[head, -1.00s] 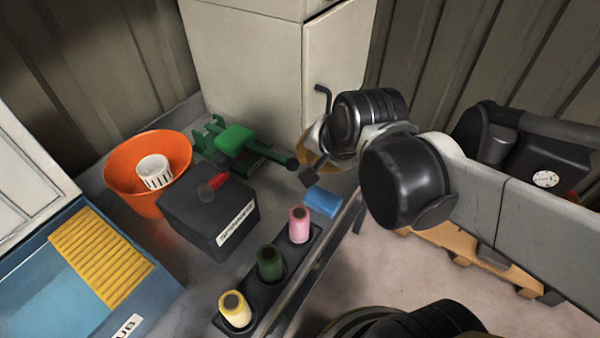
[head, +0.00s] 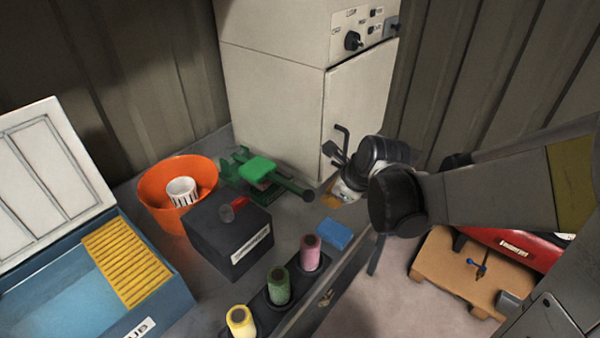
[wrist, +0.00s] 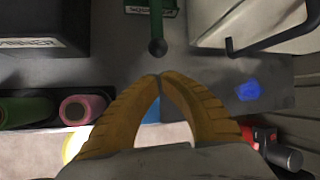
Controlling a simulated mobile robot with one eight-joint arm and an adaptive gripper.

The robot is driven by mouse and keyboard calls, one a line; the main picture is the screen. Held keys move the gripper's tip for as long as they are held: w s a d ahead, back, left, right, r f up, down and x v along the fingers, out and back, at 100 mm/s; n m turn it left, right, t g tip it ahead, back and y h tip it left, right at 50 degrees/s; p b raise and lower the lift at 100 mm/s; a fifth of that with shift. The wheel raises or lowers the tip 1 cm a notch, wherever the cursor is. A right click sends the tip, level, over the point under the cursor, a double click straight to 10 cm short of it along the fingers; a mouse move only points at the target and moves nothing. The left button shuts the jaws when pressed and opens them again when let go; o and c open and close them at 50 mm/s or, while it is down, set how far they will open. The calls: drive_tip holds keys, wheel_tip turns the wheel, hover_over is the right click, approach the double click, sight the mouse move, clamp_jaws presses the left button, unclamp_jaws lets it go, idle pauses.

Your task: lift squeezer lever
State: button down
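The squeezer (head: 258,172) is a green device on the bench. Its lever (head: 290,186) sticks out to the right, low and close to level, and ends in a dark round knob. In the wrist view the lever (wrist: 156,22) points down the picture, with its knob (wrist: 158,47) just ahead of my fingertips. My gripper (wrist: 160,78) has its yellow fingers brought together at the tips, with nothing seen between them. It is apart from the knob in that view. In the head view my gripper (head: 338,192) is right of the knob and partly hidden by my wrist.
Pink (head: 310,254), green and yellow spools stand along the front edge. A pale cabinet (head: 270,75) with a handle (head: 341,138) rises behind.

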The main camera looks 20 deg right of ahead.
drive_tip(key=b+x, duration=0.4)
drive_tip(key=x, duration=0.6)
